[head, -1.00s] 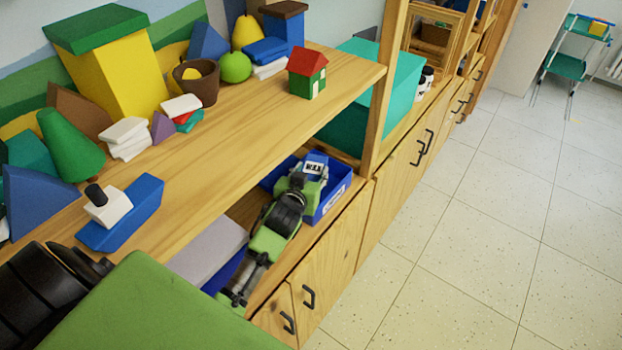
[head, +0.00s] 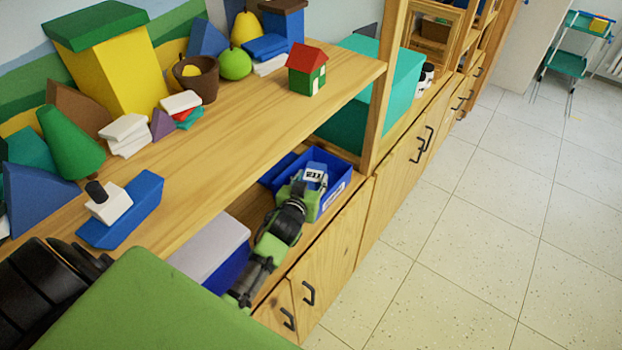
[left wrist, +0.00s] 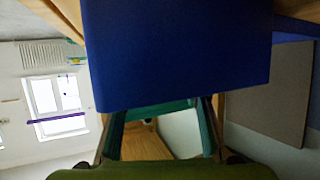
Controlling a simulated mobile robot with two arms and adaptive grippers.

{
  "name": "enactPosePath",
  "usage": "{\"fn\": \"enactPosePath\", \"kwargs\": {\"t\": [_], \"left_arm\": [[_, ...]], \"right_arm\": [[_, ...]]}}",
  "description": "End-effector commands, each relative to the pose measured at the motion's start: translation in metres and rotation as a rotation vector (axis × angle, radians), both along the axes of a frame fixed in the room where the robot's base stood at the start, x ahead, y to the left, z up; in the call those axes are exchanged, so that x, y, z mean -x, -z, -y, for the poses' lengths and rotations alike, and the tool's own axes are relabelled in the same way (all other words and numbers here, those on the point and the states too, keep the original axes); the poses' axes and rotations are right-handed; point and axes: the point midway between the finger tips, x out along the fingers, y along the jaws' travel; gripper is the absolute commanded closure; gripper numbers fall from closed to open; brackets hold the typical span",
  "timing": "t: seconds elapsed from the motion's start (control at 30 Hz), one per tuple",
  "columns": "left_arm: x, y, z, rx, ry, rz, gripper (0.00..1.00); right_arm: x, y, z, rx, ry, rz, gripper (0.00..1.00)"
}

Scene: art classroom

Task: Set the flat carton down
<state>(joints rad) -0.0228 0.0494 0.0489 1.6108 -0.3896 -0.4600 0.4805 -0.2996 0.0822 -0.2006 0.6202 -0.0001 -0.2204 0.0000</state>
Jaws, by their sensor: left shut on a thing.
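The flat carton appears as a broad blue face in the left wrist view (left wrist: 180,50), close in front of my gripper. In the head view I take it to be the blue piece with a white label (head: 337,188) in the lower shelf bay, beside the upright. My left gripper (head: 312,182), green and black, reaches over it from the lower left and is shut on it. The gripper hides its middle, and its underside is hidden, so I cannot tell whether it touches the shelf. My right gripper is not in view.
A grey-topped blue box (head: 208,250) lies left of my gripper on the lower shelf. The wooden upper shelf (head: 245,130) carries toys, including a red-roofed house (head: 307,70) near its edge. A teal box (head: 400,75) stands beyond the upright.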

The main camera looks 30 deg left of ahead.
Motion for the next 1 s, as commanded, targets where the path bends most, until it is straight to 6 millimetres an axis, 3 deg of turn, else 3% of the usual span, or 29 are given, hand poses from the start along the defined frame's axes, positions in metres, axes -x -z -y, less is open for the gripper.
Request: {"fn": "enactPosePath", "kwargs": {"t": [0.03,0.07,0.1,0.13,0.4,0.57,0.67,1.0], "left_arm": [[-0.001,-0.001,0.0,-0.001,0.0,0.003,0.84],[0.0,-0.001,0.0,0.0,0.0,0.001,0.56],[0.0,-0.001,0.0,0.0,0.0,0.001,0.46],[0.0,-0.001,0.0,0.0,0.0,0.001,0.42],[0.0,-0.002,0.0,-0.001,0.0,0.001,0.42],[0.0,-0.018,-0.001,-0.003,0.001,0.001,0.42],[0.013,-0.016,0.003,0.0,0.0,0.0,0.42],[0.068,-0.039,0.017,0.0,0.0,0.0,0.42]], "right_arm": [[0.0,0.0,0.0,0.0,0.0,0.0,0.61],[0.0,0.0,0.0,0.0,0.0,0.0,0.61],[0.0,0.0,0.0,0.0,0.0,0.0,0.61],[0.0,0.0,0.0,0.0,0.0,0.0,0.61],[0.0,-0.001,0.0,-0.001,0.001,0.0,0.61],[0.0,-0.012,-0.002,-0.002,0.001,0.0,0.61],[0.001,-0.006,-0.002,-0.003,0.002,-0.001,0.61],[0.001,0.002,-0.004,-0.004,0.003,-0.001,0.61]]}}
